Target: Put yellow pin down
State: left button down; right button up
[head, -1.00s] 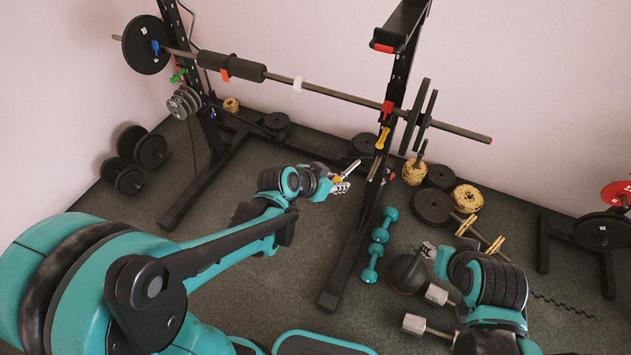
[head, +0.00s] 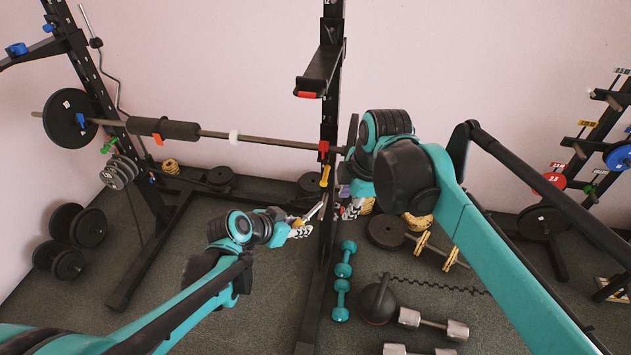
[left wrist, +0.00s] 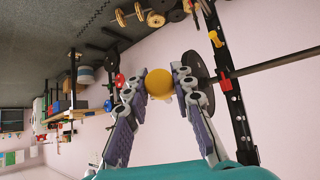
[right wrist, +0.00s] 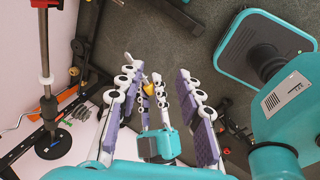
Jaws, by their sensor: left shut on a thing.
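My left gripper (head: 301,229) is shut on a yellow pin, whose round yellow head (left wrist: 160,84) shows between the fingers in the left wrist view. In the head view its silver shaft (head: 315,211) sticks up and right, held in the air in front of the black rack upright. My right gripper (head: 351,209) is just right of that upright, partly behind my right arm. In the right wrist view it is open (right wrist: 156,88) and empty, and my left gripper with the yellow head (right wrist: 149,89) shows beyond its fingers.
Another yellow pin (head: 325,175) is on the rack upright (head: 318,255), below the red-marked bar support. A barbell (head: 270,141) crosses the rack. Teal dumbbells (head: 342,280), a kettlebell (head: 378,304) and plates (head: 387,231) lie on the floor right of the upright.

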aim_at(309, 215)
jog(key=w+a+n+g, duration=0.2)
jog(key=w+a+n, duration=0.45)
jog(key=n, duration=0.25)
notch_tip(309, 215, down, 11)
jog(key=a, duration=0.2)
jog(key=shift+w+a+f, duration=0.15)
jog(key=shift+w+a, duration=0.1)
jog(key=shift+a, duration=0.1)
grip_shut()
pick_arm(q)
jog(key=c, duration=1.2)
grip_release()
jog(key=shift+s, duration=0.1)
